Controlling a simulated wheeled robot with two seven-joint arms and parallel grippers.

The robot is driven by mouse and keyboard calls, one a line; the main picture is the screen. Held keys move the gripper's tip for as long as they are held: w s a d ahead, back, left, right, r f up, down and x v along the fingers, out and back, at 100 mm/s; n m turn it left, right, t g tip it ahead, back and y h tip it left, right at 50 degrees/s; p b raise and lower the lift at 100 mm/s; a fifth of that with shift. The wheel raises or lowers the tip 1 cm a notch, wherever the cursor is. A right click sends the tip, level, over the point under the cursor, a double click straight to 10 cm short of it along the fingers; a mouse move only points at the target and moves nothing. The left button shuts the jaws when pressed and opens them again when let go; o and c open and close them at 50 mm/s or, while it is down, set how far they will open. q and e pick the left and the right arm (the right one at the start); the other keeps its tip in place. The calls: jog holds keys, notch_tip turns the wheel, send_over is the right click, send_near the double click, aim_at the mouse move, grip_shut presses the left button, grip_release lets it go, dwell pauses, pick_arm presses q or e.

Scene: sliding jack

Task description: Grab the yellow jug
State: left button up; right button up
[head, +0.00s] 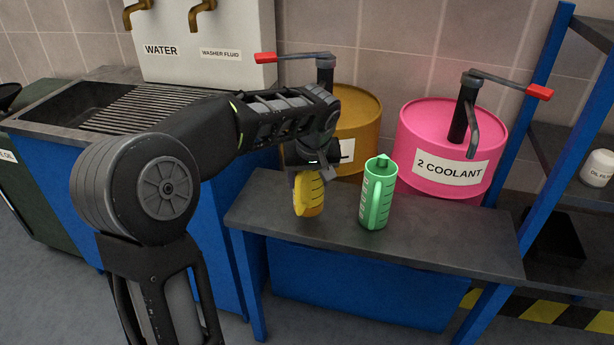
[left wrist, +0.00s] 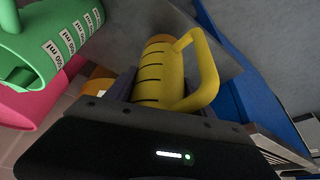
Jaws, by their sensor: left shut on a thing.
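The yellow jug (head: 309,196) is at the left part of the dark bench top in the head view, partly hidden by my left gripper (head: 308,170). In the left wrist view the yellow jug (left wrist: 165,75) lies between the fingers, with its handle toward the right and dark measuring lines on its body. My left gripper is shut on the jug's body. I cannot tell whether the jug touches the bench. My right gripper is in neither view.
A green jug (head: 377,195) stands on the bench (head: 440,240) just right of the yellow jug. Behind are a yellow-orange drum (head: 362,125) and a pink coolant drum (head: 420,140) with pump handles. A blue shelf post (head: 530,100) stands at right.

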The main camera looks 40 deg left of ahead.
pick_arm(q)
jog(key=s+d+r, duration=0.4)
jog(key=s+d, duration=0.1)
jog(key=s, duration=0.1)
jog(key=shift+s+d+r, duration=0.25)
jog(key=shift+d+r, duration=0.05)
jog(key=shift+d, duration=0.05)
